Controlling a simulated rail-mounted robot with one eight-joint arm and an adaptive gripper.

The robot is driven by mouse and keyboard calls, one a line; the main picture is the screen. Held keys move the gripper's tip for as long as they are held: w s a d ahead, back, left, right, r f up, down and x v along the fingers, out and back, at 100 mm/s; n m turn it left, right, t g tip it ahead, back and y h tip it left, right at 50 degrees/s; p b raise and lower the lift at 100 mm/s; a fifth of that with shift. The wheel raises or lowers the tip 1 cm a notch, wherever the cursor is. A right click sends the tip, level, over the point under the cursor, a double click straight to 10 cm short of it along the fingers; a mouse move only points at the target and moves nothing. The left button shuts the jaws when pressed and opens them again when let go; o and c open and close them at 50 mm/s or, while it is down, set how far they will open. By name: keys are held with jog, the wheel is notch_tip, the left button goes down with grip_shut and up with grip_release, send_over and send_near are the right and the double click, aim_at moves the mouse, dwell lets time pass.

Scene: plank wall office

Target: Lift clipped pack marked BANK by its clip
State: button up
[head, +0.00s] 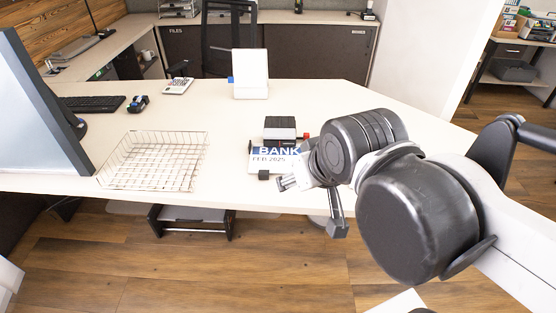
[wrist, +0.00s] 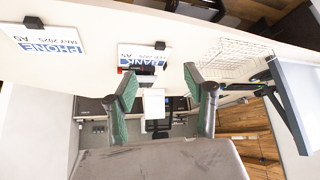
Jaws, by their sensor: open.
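The pack marked BANK (head: 268,160), white with a blue band and "FEB 2025", lies near the desk's front edge. Its small black clip (head: 264,175) is at the front edge of the pack. In the wrist view the BANK pack (wrist: 140,57) shows upside down, with its clip (wrist: 160,45) on the upper edge. My gripper (head: 312,206) is open and empty, to the right of the pack and apart from it in the head view. In the wrist view the gripper's fingers (wrist: 160,74) stand wide apart with the pack beyond their tips.
A second pack marked PHONE (wrist: 50,42) with a black clip lies to the left in the wrist view. A wire tray (head: 150,162) is left of BANK. A dark block (head: 280,127) stands just behind it; a white stand (head: 250,75) is farther back.

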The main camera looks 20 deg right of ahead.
jog(key=m+g+b, duration=0.3)
jog(key=m+g, duration=0.2)
jog(key=g, duration=0.2)
send_over(263, 174)
jog(key=w, duration=0.1)
notch_tip(263, 174, down, 19)
jog(key=shift+d+r, duration=0.1)
jog(key=shift+r, duration=0.1)
jog(key=shift+s+f+b, duration=0.25)
jog(key=shift+f, duration=1.2)
jog(key=shift+s+f+b, duration=0.2)
jog(key=shift+f, duration=1.2)
grip_shut()
